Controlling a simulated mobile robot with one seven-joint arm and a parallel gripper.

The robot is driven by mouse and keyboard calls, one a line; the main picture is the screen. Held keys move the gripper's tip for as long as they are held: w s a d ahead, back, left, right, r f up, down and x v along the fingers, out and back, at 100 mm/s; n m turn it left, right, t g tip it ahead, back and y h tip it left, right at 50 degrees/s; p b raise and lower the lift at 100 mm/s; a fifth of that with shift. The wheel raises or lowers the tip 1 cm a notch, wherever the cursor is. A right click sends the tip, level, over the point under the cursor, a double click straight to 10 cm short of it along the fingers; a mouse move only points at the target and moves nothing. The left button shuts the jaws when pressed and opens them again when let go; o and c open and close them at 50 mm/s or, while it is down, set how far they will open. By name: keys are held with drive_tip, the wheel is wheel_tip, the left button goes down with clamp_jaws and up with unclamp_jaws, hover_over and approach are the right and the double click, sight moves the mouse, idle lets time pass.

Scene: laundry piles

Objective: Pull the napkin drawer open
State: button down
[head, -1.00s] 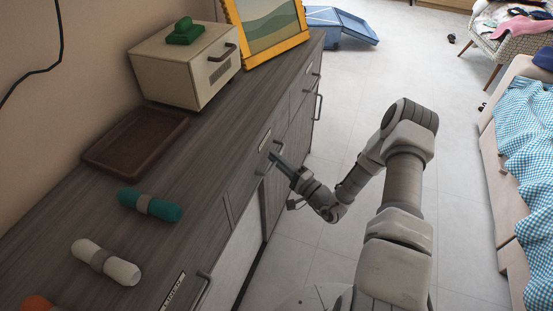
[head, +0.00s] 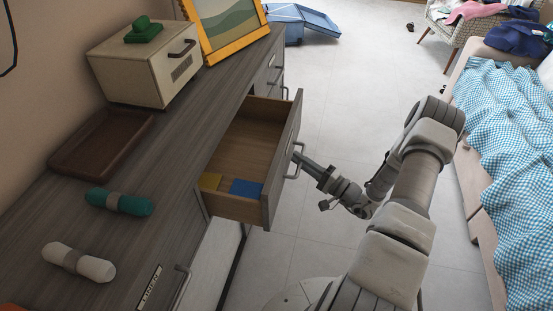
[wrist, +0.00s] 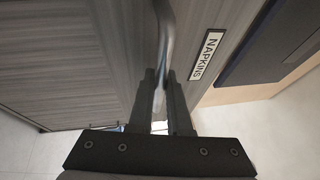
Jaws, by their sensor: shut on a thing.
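The napkin drawer (head: 281,160) stands pulled out from the grey wood dresser in the head view. My gripper (head: 300,159) is at the drawer's metal handle (head: 297,170). In the wrist view, the fingers of my gripper (wrist: 159,88) are shut on the handle bar (wrist: 166,30).
On the dresser top (head: 172,143) are a brown tray (head: 62,172), a beige box (head: 140,75), a yellow-framed picture (head: 208,52), and teal (head: 133,206) and white (head: 97,269) rolls. A bed with checked cloth (head: 510,130) stands right. Tiled floor (head: 340,110) is open between.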

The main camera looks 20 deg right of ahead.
drive_tip(key=s+d+b, duration=0.1)
drive_tip(key=s+d, duration=0.3)
drive_tip(key=d, duration=0.3)
drive_tip(key=shift+s, duration=0.35)
drive_tip(key=c, duration=0.9)
unclamp_jaws()
drive_tip(key=shift+o, duration=0.2)
drive_tip(key=p+v, duration=0.2)
drive_tip(key=v, duration=1.5)
drive_tip(key=shift+d, duration=0.15)
drive_tip(key=shift+f, duration=0.1)
